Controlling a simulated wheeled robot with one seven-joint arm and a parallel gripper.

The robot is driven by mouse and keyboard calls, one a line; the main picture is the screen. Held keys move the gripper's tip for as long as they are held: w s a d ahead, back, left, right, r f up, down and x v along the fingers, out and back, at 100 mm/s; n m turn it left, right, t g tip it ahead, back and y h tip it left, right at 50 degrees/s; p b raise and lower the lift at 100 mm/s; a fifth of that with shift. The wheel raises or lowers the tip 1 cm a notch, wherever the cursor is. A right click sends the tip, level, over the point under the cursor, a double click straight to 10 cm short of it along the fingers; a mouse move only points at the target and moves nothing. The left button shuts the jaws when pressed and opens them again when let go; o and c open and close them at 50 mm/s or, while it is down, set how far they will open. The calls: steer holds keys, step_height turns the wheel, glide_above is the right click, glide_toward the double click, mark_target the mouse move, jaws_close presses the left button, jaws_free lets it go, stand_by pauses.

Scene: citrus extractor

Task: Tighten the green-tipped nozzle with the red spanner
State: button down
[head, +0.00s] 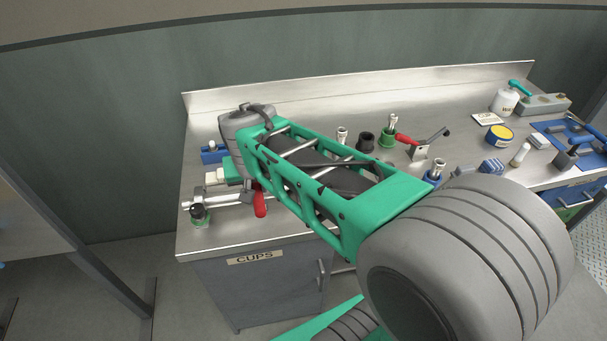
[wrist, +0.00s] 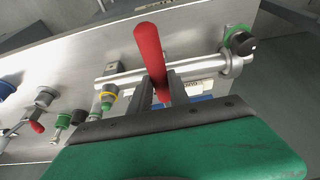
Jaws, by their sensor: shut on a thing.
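My gripper (wrist: 163,97) is shut on the red handle (wrist: 150,55) of the spanner, which stands up between the two fingers. The handle also shows in the head view (head: 260,204), beside the end of my arm. A silver bar (wrist: 203,73) runs across behind the handle to a clamp-like end at the nozzle. The nozzle (wrist: 240,42) has a green ring and a black round part. It also shows in the head view (head: 199,214), near the bench's front left corner. I cannot tell whether the spanner's head, hidden by the gripper, touches the nozzle.
Several fittings and a red-handled lever (head: 406,139) stand right of my arm on the steel bench (head: 205,242). A blue block (head: 213,155) lies behind the nozzle.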

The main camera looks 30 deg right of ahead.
steer(key=shift+w+a+m+h+p, duration=0.2)
steer(key=shift+w+m+h+p, duration=0.3)
steer(key=shift+w+m, duration=1.55)
stand_by(0.6)
steer(key=shift+w+d+m+g+h, duration=0.1)
steer(key=shift+w+m+g+h, duration=0.1)
steer(key=shift+w+m, duration=0.35)
steer(key=shift+w+d+m+g+h, duration=0.1)
steer(key=shift+w+m+g, duration=0.1)
steer(key=shift+w, duration=0.65)
steer(key=shift+w+d+m+g+h+p, duration=0.15)
steer(key=shift+w+d+m+p, duration=0.2)
steer(key=shift+w+m, duration=0.3)
steer(key=shift+w+d+m+g+h+p, duration=0.15)
steer(key=shift+w+m+p, duration=0.35)
steer(key=shift+w, duration=0.25)
stand_by(0.6)
steer(key=shift+w+d+m+g+p, duration=0.15)
steer(key=shift+w+d+m+p, duration=0.2)
steer(key=shift+w+m, duration=0.25)
steer(key=shift+w+d+m+g+p, duration=0.15)
steer(key=shift+w+d+m+p, duration=0.15)
steer(key=shift+w+m, duration=0.2)
stand_by(0.8)
